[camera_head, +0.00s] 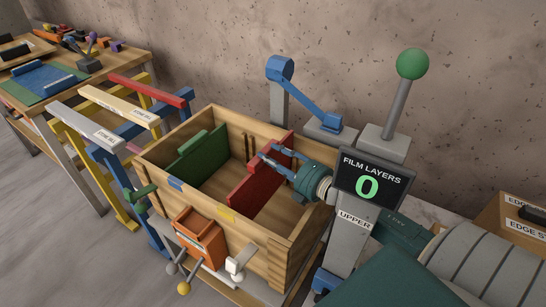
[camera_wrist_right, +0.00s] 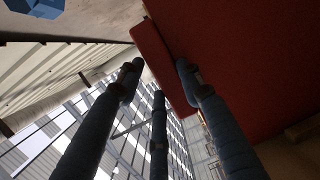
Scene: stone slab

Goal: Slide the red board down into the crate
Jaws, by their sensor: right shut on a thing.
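The red board (camera_head: 262,187) stands on edge inside the wooden crate (camera_head: 267,245), across its right half. Its upper far corner reaches about the height of the crate's back rim. I cannot tell how deep its lower edge sits. My right gripper (camera_head: 267,153) is shut on the red board at its upper edge. In the right wrist view the fingers (camera_wrist_right: 160,70) are around a red raised part of the board (camera_wrist_right: 245,60); the exact contact is partly hidden. My left gripper is not in view.
A green board (camera_head: 200,160) stands in the crate's left half. A grey post with a "FILM LAYERS 0" display (camera_head: 372,180) stands close right of the crate. An orange box (camera_head: 200,238) hangs on its front. Coloured racks (camera_head: 120,110) stand left.

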